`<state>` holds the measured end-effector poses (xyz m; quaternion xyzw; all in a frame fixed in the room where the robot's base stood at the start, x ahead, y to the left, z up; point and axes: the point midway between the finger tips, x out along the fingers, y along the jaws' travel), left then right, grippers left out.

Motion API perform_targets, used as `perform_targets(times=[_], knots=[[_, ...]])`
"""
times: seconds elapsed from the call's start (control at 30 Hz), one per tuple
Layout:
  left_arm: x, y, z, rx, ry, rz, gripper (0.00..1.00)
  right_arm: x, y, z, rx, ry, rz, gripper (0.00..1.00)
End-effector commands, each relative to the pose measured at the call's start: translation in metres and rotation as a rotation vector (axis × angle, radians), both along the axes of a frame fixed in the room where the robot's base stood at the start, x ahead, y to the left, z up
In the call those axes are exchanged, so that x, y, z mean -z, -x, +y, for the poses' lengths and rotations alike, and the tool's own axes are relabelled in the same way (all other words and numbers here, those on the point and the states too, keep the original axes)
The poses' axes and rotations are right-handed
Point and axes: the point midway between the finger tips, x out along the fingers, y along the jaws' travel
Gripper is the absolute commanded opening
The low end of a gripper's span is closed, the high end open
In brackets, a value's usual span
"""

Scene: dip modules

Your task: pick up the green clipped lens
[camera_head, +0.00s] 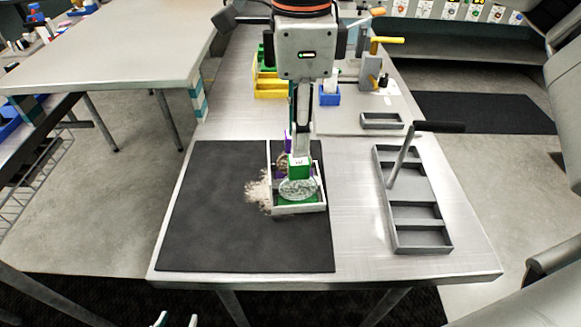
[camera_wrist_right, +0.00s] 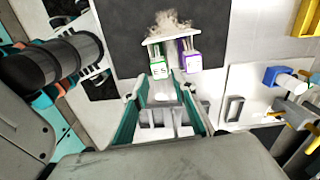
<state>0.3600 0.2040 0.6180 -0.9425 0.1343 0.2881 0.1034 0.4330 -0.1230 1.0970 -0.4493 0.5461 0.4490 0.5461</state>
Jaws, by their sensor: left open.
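The green clipped lens (camera_head: 298,170) sits in the near part of the white-walled tray (camera_head: 299,211), with a clear round disc in front of its green block. It also shows in the right wrist view (camera_wrist_right: 159,69), beside a purple clipped piece (camera_wrist_right: 190,61). My right gripper (camera_head: 302,145) points down over the tray, its fingers lined up in depth in the head view. In the right wrist view its teal fingers (camera_wrist_right: 160,92) are spread apart, with the green piece beyond the tips; contact cannot be told. My left gripper (camera_head: 177,319) shows only two separated fingertips at the bottom edge.
The tray stands on a black mat (camera_head: 210,220) beside a pale grainy patch (camera_head: 258,190). A grey compartment organizer (camera_head: 428,236) lies to the right. Yellow bins (camera_head: 270,90) and a blue holder (camera_head: 329,97) stand behind. The mat's left part is clear.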

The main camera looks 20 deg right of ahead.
Motion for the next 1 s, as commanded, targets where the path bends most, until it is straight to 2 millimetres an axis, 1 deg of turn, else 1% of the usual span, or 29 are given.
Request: perform_targets(times=[0.1,0.3,0.4,0.57,0.8,0.9,1.0], knots=[[0.007,0.008,0.0,0.001,-0.002,0.015,0.44,0.02,0.001,0.0,-0.002,0.002,0.007,0.26],[0.01,0.01,0.0,0.002,-0.005,0.021,0.44,0.052,0.001,0.0,-0.002,0.001,0.006,0.26],[0.01,0.009,0.0,0.003,-0.005,0.02,0.44,0.061,0.0,0.0,0.0,0.0,0.003,0.26],[0.007,0.006,0.0,0.003,-0.005,0.012,0.44,0.069,0.0,0.0,0.0,0.0,0.004,0.26],[0.007,0.005,0.0,0.002,-0.005,0.01,0.44,0.103,-0.001,-0.001,-0.001,0.001,0.005,0.26],[0.007,0.005,0.0,0.002,-0.005,0.01,0.44,0.113,-0.001,-0.001,0.0,0.0,0.004,0.26],[0.007,0.005,0.0,0.002,-0.005,0.01,0.44,0.116,-0.001,-0.001,0.0,0.0,0.002,0.26]])
